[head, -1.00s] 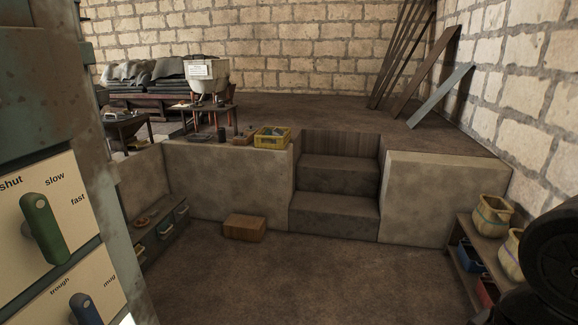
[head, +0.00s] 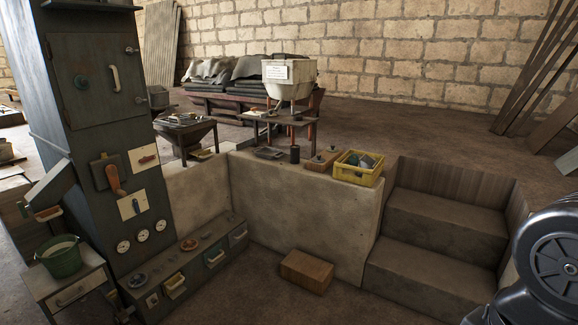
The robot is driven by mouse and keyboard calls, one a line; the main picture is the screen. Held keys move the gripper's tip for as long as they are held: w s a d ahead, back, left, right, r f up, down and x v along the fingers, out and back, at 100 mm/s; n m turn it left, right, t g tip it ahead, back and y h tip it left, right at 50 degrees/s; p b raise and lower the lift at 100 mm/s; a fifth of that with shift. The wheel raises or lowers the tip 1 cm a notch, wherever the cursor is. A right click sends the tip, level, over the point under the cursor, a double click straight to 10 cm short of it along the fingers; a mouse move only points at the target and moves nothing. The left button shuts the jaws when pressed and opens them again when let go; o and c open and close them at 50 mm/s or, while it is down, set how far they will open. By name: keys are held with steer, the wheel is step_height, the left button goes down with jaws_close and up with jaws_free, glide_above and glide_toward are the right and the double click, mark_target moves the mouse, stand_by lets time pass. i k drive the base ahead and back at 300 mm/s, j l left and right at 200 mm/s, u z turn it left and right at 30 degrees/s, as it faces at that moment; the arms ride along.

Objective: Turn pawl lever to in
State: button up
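A tall grey-green cabinet (head: 98,120) stands at the left in the head view. On its front are a dark box with an orange handle (head: 117,181), a pale plate with a small red lever (head: 148,160), and a lower pale plate with a blue lever (head: 136,206). The orange handle hangs down and tilts slightly. The plates' lettering is too small to read, so I cannot tell which of these, if any, is the pawl lever or where "in" lies. My gripper is not in view.
Gauges (head: 142,235) sit low on the cabinet. A drawer bench (head: 190,262) and a green bucket (head: 62,258) flank it. A wooden block (head: 306,270) lies on the floor before the low wall (head: 290,225). Steps (head: 430,255) rise at right. My dark arm part fills the lower right edge.

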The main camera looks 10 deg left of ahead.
mark_target(146, 159)
steer(key=i+u, duration=0.85)
steer(key=i+l+u, duration=0.15)
steer(key=i+u, duration=0.25)
steer(key=i+l+u, duration=0.2)
steer(key=u, duration=0.2)
steer(key=i+l+u, duration=0.15)
steer(key=i, duration=0.35)
steer(key=i+j, duration=0.1)
steer(key=i, duration=0.2)
steer(key=i+j+z, duration=0.1)
steer(key=i, duration=0.2)
